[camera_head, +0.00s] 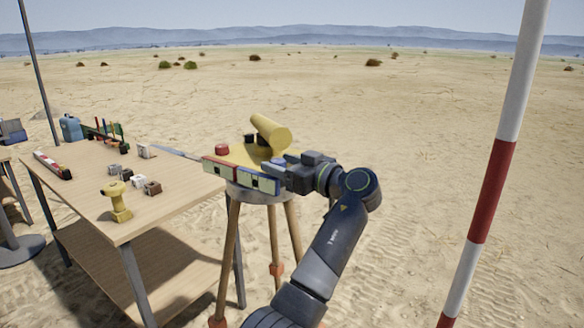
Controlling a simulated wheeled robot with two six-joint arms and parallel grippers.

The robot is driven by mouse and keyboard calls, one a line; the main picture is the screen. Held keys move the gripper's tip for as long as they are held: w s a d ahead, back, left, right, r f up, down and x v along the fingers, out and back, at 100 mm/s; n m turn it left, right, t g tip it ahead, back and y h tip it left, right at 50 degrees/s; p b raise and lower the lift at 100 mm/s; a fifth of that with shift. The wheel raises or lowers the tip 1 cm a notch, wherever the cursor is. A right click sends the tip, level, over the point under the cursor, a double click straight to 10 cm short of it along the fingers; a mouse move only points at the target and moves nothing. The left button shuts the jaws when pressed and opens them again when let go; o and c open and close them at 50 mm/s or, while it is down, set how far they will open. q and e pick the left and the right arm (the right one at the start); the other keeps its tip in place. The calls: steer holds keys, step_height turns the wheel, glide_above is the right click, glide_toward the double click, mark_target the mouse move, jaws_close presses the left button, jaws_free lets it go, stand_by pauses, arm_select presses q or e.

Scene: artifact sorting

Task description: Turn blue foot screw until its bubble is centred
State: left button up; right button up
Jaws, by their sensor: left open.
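The yellow instrument (272,132) stands on a round yellow plate on top of a wooden tripod (273,235). A red foot screw (221,149) shows at the plate's left. A small blue piece, which looks like the blue foot screw (278,161), shows at the right of the plate, partly hidden by my gripper. A blue bubble vial box (258,181) and a red one (218,167) are on the plate's front edge. The bubbles are too small to read. My left gripper (287,168) is open at the blue screw; I cannot tell whether it touches. My right gripper is out of view.
A wooden table (120,232) at left holds a yellow stand (118,203), several small blocks (138,182), a red-and-white bar (53,166) and a blue container (71,128). A red-and-white pole (492,190) stands at right. Open sand lies behind the tripod.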

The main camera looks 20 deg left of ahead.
arm_select(q)
steer(key=b+v, duration=1.4)
steer(key=v, duration=0.3)
steer(key=shift+s, duration=0.15)
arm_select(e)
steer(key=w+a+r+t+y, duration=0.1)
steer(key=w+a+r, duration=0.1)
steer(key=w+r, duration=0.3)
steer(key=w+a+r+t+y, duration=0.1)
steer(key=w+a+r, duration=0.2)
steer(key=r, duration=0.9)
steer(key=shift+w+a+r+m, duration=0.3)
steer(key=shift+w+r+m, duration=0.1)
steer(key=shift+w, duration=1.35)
arm_select(q)
steer(key=shift+d, duration=0.15)
